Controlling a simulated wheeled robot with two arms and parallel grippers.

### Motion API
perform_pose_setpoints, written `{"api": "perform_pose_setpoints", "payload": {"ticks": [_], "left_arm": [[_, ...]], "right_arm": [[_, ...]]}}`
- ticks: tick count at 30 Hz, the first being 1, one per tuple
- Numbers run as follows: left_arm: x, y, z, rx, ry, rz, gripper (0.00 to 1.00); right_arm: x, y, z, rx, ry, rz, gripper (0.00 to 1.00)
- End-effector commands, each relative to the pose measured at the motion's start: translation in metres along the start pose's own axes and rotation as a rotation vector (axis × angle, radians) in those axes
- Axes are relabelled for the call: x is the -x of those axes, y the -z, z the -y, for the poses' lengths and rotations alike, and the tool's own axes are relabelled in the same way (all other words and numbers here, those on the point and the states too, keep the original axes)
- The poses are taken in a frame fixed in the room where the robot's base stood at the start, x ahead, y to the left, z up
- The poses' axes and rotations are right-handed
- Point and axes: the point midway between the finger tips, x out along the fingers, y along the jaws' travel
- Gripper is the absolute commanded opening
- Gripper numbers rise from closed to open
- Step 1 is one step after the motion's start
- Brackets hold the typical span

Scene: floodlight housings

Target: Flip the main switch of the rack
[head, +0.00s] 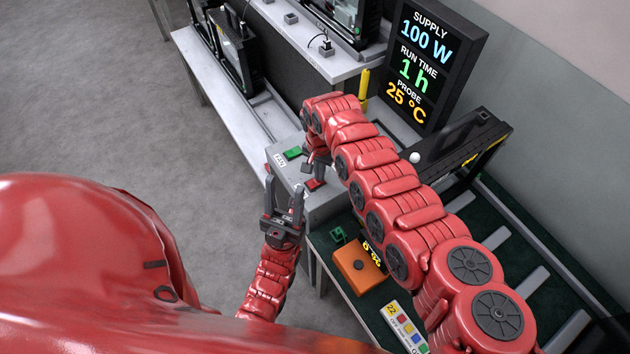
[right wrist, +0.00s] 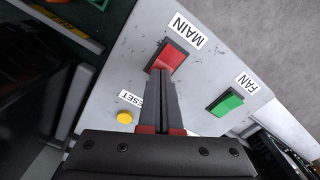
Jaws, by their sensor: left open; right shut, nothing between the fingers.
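The red main switch (right wrist: 171,56), a rocker beside a MAIN label, sits on a grey control box (right wrist: 110,80) in the right wrist view. The red switch (head: 314,183) also shows in the head view, on the box top. My right gripper (right wrist: 160,73) is shut and empty, its tips at the near edge of the red rocker; I cannot tell whether they touch it. In the head view the right gripper (head: 312,168) is partly hidden by its arm. My left gripper (head: 285,190) is open and empty, pointing up in front of the box.
A green FAN switch (right wrist: 227,101) and a yellow RESET button (right wrist: 124,117) are on the same box. A display (head: 427,65) reads 100 W, 1 h, 25 °C. An orange device (head: 360,267) lies on the green-topped bench at right. Floor at left is clear.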

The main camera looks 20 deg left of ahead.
Motion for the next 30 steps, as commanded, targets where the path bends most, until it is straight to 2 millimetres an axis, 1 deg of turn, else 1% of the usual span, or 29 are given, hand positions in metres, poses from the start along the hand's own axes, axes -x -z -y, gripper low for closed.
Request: {"api": "perform_pose_setpoints", "payload": {"ticks": [3,8,30], "left_arm": [[0.002,-0.001,0.000,0.000,0.000,0.000,0.50],[-0.001,0.000,0.000,0.000,0.000,0.000,0.50],[-0.047,0.008,0.002,0.000,0.000,0.000,0.50]], "right_arm": [[-0.003,-0.001,0.000,0.001,0.000,0.001,0.00],[0.000,-0.001,0.000,0.001,-0.001,0.002,0.00],[0.063,-0.001,0.000,0.000,-0.001,0.002,0.00]]}}
